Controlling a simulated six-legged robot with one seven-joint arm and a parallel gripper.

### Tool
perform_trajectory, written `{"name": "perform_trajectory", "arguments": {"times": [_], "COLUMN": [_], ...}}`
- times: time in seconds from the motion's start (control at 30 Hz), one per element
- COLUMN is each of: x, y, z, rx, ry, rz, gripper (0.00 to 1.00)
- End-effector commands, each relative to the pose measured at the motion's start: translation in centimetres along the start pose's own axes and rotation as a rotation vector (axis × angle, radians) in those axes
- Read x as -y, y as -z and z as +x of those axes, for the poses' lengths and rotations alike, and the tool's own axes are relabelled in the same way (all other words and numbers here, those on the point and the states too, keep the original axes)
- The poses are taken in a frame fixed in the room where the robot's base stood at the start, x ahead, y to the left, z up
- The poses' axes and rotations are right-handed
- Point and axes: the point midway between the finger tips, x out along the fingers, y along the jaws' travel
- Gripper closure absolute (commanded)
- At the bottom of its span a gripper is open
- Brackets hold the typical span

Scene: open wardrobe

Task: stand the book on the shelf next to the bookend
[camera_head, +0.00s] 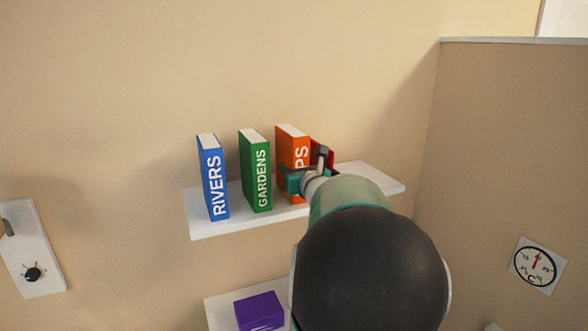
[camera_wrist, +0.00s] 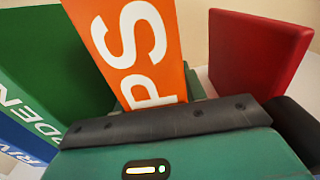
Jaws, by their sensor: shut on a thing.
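An orange book (camera_head: 291,142) with the letters "PS" showing on its spine is upright over the upper white shelf (camera_head: 215,227). In the wrist view the orange book (camera_wrist: 130,45) rises between the jaws of my gripper (camera_wrist: 160,97), which is shut on it. In the head view my gripper (camera_head: 306,182) covers part of its spine. I cannot tell whether its bottom edge touches the shelf. The red bookend (camera_head: 329,155) stands just right of the book, mostly hidden by my gripper. In the wrist view the red bookend (camera_wrist: 255,55) shows a gap between it and the book.
A green book (camera_head: 256,170) marked "GARDENS" and a blue book (camera_head: 213,178) marked "RIVERS" stand to the left on the shelf. The shelf's right end is bare. A dial (camera_head: 538,265) hangs on the right wall.

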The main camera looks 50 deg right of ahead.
Motion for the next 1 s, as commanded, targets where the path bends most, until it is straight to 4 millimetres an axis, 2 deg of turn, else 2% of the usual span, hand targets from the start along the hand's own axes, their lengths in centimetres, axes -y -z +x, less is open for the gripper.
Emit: {"name": "perform_trajectory", "arguments": {"times": [0.13, 0.17, 0.27, 0.67, 0.77, 1.0], "x": [0.0, 0.1, 0.1, 0.0, 0.0, 0.0], "y": [0.1, 0.2, 0.2, -0.1, -0.1, -0.1], "z": [0.1, 0.1, 0.1, -0.4, -1.7, -6.9], "rx": [0.001, -0.001, -0.001, 0.000, -0.002, 0.000], "ry": [0.000, 0.000, 0.001, 0.001, 0.002, 0.002], "rz": [0.000, 0.000, 0.000, -0.002, -0.004, -0.003], "gripper": [0.95, 0.55, 0.37, 0.37, 0.37, 0.37]}}
